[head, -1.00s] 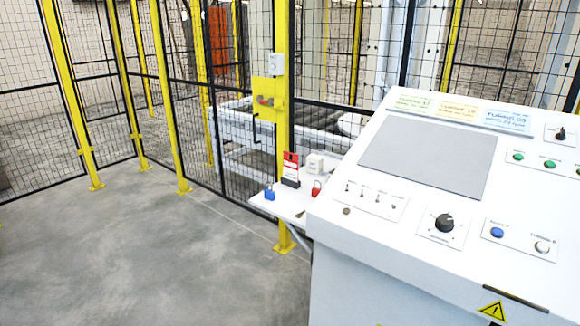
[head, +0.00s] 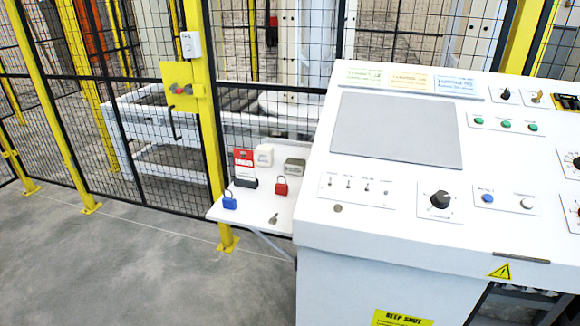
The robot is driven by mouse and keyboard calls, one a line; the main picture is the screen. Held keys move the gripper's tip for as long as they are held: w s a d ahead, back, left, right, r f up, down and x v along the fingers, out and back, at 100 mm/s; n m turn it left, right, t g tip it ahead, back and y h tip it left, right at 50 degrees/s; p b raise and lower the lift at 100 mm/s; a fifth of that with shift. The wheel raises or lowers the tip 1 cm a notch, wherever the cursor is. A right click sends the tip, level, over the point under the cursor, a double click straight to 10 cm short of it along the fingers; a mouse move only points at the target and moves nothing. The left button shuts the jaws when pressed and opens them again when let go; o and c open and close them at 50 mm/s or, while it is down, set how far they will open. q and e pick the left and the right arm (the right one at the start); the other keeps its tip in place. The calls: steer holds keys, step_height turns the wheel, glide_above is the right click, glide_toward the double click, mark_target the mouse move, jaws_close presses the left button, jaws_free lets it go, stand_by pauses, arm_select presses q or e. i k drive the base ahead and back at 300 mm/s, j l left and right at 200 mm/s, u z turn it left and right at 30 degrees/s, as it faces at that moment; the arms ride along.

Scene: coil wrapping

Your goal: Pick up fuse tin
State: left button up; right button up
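A small grey-brown metallic box (head: 294,167), which looks like the fuse tin, sits at the back right of a small white shelf (head: 245,209), close to the console's left side. A white box (head: 263,155) stands to its left. A red padlock (head: 281,187) stands just in front of it. Neither of my grippers shows in the head view.
The shelf also holds a red-and-white tag on a dark base (head: 244,168), a blue padlock (head: 229,201) and a key (head: 273,218). The big white console (head: 340,222) borders it on the right, the mesh fence with a yellow post (head: 208,130) behind. Floor at left is clear.

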mark_target(292, 166)
steer(key=i+j+z, duration=0.15)
steer(key=z, duration=0.3)
steer(key=i+j+z, duration=0.15)
steer(key=j+z, duration=0.55)
steer(key=z, duration=0.2)
steer(key=i+j, duration=0.05)
